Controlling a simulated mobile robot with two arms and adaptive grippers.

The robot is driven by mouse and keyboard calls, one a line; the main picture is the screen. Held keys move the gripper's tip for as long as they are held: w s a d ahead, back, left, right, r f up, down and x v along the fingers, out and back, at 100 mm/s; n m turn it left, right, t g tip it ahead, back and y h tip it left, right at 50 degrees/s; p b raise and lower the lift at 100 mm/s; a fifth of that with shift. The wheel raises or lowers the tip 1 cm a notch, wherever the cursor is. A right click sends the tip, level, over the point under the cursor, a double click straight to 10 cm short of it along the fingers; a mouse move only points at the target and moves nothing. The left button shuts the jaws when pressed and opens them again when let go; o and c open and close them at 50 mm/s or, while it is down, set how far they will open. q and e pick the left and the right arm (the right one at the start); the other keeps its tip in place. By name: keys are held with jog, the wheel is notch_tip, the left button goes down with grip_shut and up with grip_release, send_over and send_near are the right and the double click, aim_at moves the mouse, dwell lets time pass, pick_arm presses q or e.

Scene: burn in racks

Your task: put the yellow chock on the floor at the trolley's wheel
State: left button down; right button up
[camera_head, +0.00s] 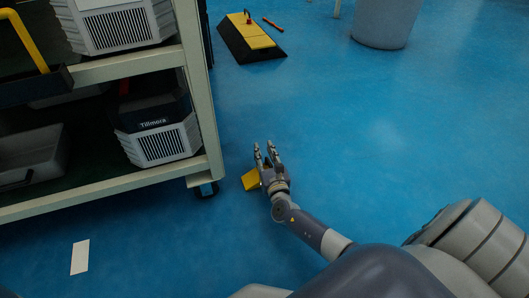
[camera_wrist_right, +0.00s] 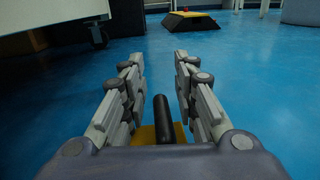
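The yellow chock (camera_head: 250,180) is on the blue floor just right of the trolley's wheel (camera_head: 207,190), with a gap of floor between them. In the right wrist view the chock (camera_wrist_right: 148,133) shows low between my fingers, with a black handle (camera_wrist_right: 162,120) standing up from it. My right gripper (camera_head: 265,148) is open at the chock and partly covers it. In the wrist view its fingers (camera_wrist_right: 156,60) stand either side of the handle, with gaps on both sides. The wheel (camera_wrist_right: 98,37) shows at upper left there. My left gripper is not in view.
The trolley (camera_head: 205,90) fills the left, with grey-and-black units (camera_head: 155,125) and a grey bin (camera_head: 30,155) on its shelves. A yellow-and-black ramp (camera_head: 255,42), an orange stick (camera_head: 273,24) and a grey drum (camera_head: 385,25) lie beyond. Floor on the right is clear.

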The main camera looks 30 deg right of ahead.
jog(key=shift+r, duration=0.1)
jog(key=p+v, duration=0.5)
jog(key=v, duration=0.6)
jog(key=shift+s, duration=0.2)
jog(key=shift+s+a, duration=0.1)
jog(key=shift+s, duration=0.2)
